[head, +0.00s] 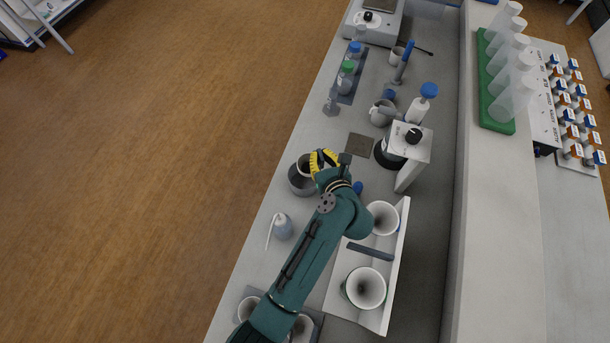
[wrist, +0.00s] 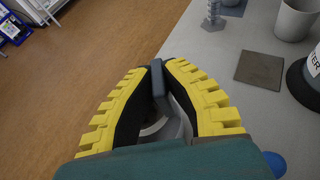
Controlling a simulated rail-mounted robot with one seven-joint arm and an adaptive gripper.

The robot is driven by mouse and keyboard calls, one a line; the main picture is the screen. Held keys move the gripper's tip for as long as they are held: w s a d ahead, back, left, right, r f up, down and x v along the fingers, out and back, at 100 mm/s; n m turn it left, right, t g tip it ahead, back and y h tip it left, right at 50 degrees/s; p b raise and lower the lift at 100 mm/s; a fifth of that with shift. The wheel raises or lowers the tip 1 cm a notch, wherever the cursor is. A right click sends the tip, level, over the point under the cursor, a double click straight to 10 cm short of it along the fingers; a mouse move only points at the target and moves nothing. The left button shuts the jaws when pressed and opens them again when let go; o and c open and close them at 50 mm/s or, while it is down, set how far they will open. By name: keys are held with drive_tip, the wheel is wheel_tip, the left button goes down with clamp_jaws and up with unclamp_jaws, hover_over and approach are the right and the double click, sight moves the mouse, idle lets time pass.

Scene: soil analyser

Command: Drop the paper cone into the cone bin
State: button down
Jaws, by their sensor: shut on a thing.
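My gripper (head: 325,162) with its yellow ribbed fingers is over the right edge of a round grey bin (head: 300,187) near the bench's front edge. In the wrist view, the fingers (wrist: 160,78) are closed on a grey tab (wrist: 159,90), which I take to be part of the paper cone. A pale curved surface (wrist: 178,122) shows below between the fingers. I cannot tell whether it is the cone's body or the bin's inside. The fingers hide most of what is held.
A white rack (head: 400,262) with two white funnels (head: 383,218) stands to the right of my arm.

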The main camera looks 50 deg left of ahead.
drive_tip(key=c, duration=1.2)
unclamp_jaws()
drive_tip(key=shift+o, duration=0.2)
wheel_tip(320, 180, up, 10)
